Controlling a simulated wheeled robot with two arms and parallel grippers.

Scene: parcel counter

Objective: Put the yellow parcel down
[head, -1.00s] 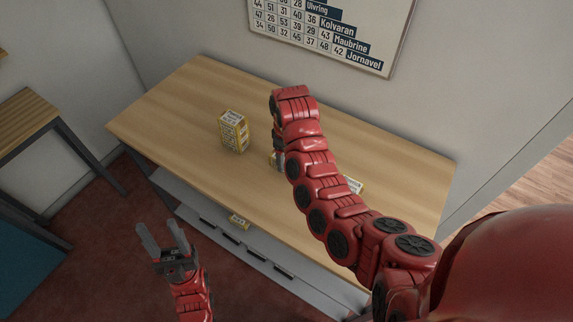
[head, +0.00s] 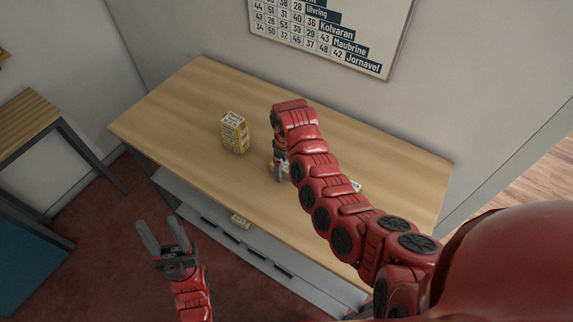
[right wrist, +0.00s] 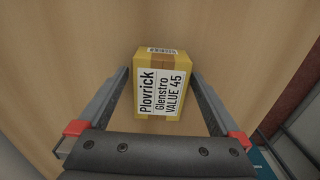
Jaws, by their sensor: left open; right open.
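In the right wrist view a yellow parcel (right wrist: 158,66) with a white label reading "Plovrick Glenstro VALUE 45" sits on the wooden table. My right gripper (right wrist: 157,72) is open, with one finger on each side of it. In the head view my right gripper (head: 280,174) is low over the table, and most of that parcel is hidden by the gripper and arm. My left gripper (head: 159,221) is open and empty, in front of the table and away from the parcels.
A taller yellow parcel (head: 235,133) stands on the table (head: 190,90), left of my right gripper. Another parcel (head: 357,186) is mostly hidden behind my right arm. The table's back left is clear. A sign (head: 330,30) hangs behind.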

